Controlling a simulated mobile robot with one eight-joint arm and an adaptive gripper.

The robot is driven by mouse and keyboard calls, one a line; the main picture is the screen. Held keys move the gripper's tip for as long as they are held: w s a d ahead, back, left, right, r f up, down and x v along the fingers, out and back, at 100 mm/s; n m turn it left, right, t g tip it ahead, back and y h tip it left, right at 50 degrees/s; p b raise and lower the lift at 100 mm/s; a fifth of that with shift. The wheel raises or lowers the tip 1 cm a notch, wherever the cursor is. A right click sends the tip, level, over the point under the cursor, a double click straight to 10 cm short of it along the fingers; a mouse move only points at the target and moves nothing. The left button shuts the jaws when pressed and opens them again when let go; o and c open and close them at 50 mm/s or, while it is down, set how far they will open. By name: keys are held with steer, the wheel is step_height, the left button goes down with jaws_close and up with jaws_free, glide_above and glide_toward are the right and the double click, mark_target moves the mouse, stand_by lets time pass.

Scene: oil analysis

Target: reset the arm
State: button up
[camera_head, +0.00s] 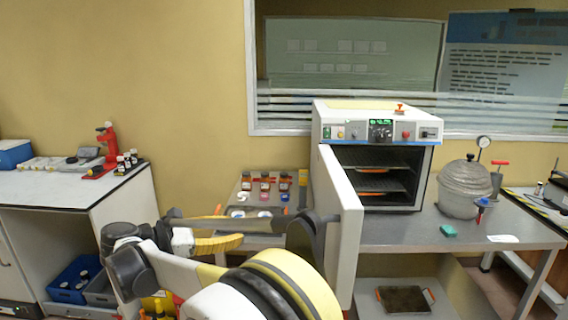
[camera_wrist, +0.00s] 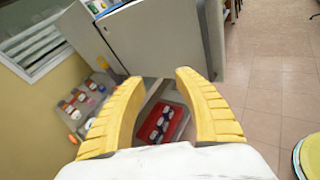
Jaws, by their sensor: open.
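My gripper (camera_wrist: 160,85) has two yellow ribbed fingers. In the wrist view they stand wide apart with nothing between them, and the floor and a red tray show beyond. In the head view my arm crosses the lower middle, and one yellow finger (camera_head: 218,243) shows left of the oven door, in front of the small table with bottles. The rest of the gripper is partly hidden by my arm links there.
A white oven (camera_head: 330,114) stands on the grey bench with its door (camera_head: 348,222) swung open close to my arm. A grey pressure pot (camera_head: 464,190) is to its right. Several bottles (camera_head: 265,182) stand on the small table behind my arm. A red tray (camera_wrist: 172,122) lies low in the wrist view. Open floor (camera_wrist: 268,75) lies right.

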steer(key=s+d+r+m+g+y, duration=0.1)
steer(key=s+d+m+g+y, duration=0.25)
steer(key=d, duration=0.85)
steer(key=s+d+r+m+y, duration=0.15)
steer(key=s+d+m, duration=0.35)
steer(key=d, duration=0.8)
steer(key=s+d+f+m+y, duration=0.3)
steer(key=s+f+m, duration=0.1)
steer(key=s+m, duration=0.3)
steer(key=s+d+f+m+t+y, duration=0.1)
steer(key=s+d+f+m+y, duration=0.3)
steer(key=s+m, duration=0.3)
steer(key=s, duration=0.5)
steer(key=shift+s+d+f, duration=0.15)
steer(key=shift+d+f, duration=0.05)
steer(key=shift+f, duration=0.2)
